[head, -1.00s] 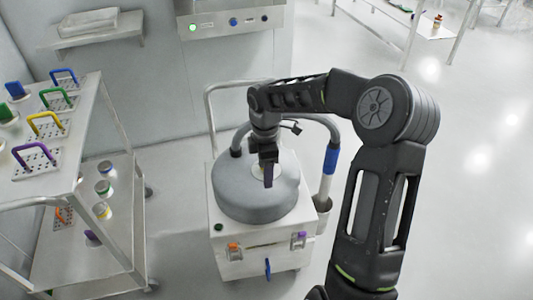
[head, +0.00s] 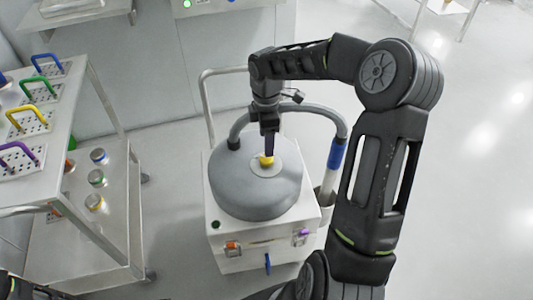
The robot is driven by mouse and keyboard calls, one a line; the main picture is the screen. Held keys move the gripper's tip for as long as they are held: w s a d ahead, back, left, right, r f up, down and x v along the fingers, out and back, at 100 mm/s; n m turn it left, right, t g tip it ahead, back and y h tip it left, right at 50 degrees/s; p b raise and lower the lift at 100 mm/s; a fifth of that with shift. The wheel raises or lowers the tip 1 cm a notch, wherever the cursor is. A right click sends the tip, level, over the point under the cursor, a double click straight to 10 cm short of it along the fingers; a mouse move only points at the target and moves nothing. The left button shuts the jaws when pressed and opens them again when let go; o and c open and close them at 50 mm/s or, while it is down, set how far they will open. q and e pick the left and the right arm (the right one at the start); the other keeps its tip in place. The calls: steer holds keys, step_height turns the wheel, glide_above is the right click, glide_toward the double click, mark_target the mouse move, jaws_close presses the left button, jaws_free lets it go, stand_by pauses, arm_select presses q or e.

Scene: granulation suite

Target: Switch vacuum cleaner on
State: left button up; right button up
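The vacuum cleaner (head: 235,187) is a white box with a round grey lid, a grey hose and a push handle. A yellow knob (head: 266,161) sits on a pale disc on its lid. A dark green round button (head: 215,225) is on its front left. My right gripper (head: 269,143) points down at the yellow knob, its tip right at or just above it. I cannot tell whether they touch, or whether the fingers are open, as they show edge-on.
A steel cart (head: 75,118) with coloured-handled trays stands at the left, with several small jars on its lower shelf. A wall panel with a green light (head: 187,3) is at the top.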

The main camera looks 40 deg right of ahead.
mark_target(266, 161)
step_height(266, 161, down, 7)
steer(key=shift+f+b, duration=0.2)
steer(key=shift+b, duration=0.1)
steer(key=shift+c, duration=0.4)
jaws_close()
stand_by(0.3)
